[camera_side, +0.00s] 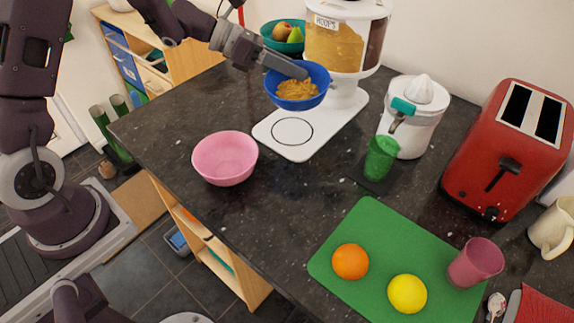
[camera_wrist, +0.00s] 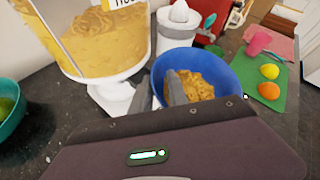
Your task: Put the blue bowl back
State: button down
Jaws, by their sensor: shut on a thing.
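The blue bowl (camera_side: 299,104) holds golden cereal (camera_side: 297,89) and is in the air above the white base of the cereal dispenser. My gripper (camera_side: 290,72) is shut on the bowl's rim, on its left side in the side view. In the wrist view the blue bowl (camera_wrist: 234,75) is ahead of my gripper (camera_wrist: 176,88), with one finger inside over the cereal and the other outside the wall. The cereal dispenser (camera_side: 337,45) stands just behind the bowl. Its white base (camera_side: 277,143) has a ring marked on it and nothing standing on that ring.
A pink bowl (camera_side: 224,160) stands left of the base. A teal fruit bowl (camera_side: 271,44) is behind. A white juicer (camera_side: 424,125) with a green cup (camera_side: 381,158), a red toaster (camera_side: 511,150) and a green board (camera_side: 377,218) with fruit are to the right. Dark counter is clear around the pink bowl.

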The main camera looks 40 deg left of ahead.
aim_at(310, 98)
jog(key=s+d+m+g, duration=0.1)
jog(key=s+d, duration=0.1)
jog(key=d, duration=0.1)
jog(key=s+d+m+g+h, duration=0.1)
jog(key=s+d, duration=0.1)
jog(key=d, duration=0.1)
jog(key=s+d+m+g+h, duration=0.1)
jog(key=s+d+g, duration=0.1)
jog(key=d, duration=0.1)
jog(key=shift+s+d+m, duration=0.1)
jog(key=shift+s+m, duration=0.05)
jog(key=shift+m, duration=0.25)
jog(key=s+d+m+g, duration=0.45)
jog(key=s+d, duration=0.25)
jog(key=s, duration=0.3)
jog(key=shift+g, duration=0.55)
notch_tip(310, 98, down, 10)
jog(key=shift+r, duration=0.1)
jog(key=shift+f, duration=0.2)
jog(key=c, duration=1.3)
grip_release()
jog(key=shift+f, duration=0.1)
